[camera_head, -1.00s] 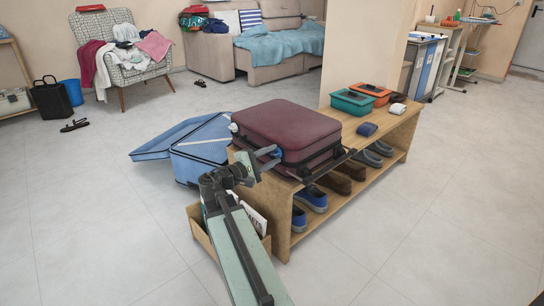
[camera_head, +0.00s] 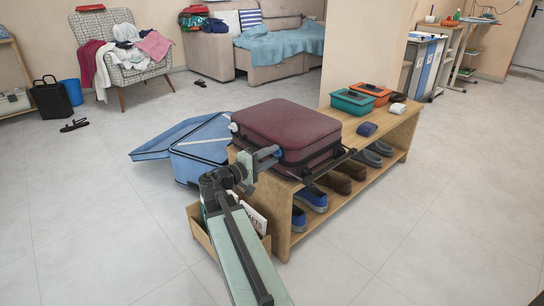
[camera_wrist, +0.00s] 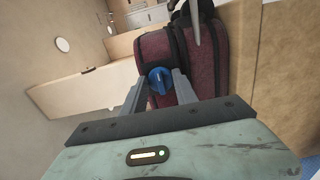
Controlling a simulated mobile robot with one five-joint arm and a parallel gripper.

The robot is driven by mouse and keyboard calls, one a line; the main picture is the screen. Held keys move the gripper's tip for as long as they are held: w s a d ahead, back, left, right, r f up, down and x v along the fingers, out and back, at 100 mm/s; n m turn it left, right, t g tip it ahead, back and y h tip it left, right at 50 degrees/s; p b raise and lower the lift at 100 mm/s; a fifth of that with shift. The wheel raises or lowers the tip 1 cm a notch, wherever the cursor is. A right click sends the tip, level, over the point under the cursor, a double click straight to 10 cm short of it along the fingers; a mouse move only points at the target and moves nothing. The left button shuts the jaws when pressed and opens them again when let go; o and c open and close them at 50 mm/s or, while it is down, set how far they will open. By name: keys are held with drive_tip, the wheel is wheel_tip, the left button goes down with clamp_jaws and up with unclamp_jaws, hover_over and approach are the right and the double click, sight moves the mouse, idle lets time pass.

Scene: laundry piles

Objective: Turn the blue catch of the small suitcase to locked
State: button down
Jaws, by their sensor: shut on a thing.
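The small suitcase (camera_head: 288,126) is dark maroon, shut, and lies flat on the wooden bench. It also shows in the wrist view (camera_wrist: 205,62). The blue catch (camera_wrist: 159,80) is a round knob on the suitcase's side, seen between my two fingers in the wrist view. My gripper (camera_head: 272,153) is at the suitcase's near left side, shut on the blue catch. The fingers (camera_wrist: 158,88) lie on either side of the knob. In the head view the gripper mostly hides the catch. I cannot tell which setting the catch points to.
The wooden bench (camera_head: 292,183) holds a teal box (camera_head: 352,101), an orange box (camera_head: 371,91) and rolled socks (camera_head: 366,129), with shoes on its lower shelf. An open blue suitcase (camera_head: 200,150) stands behind left. A wooden crate (camera_head: 200,226) is below my arm.

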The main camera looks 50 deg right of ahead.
drive_tip(key=shift+s, duration=0.15)
drive_tip(key=c, duration=1)
unclamp_jaws()
drive_tip(key=a, duration=0.7)
drive_tip(key=shift+w+a, duration=0.35)
drive_tip(key=shift+a, duration=0.05)
drive_tip(key=shift+r, duration=0.1)
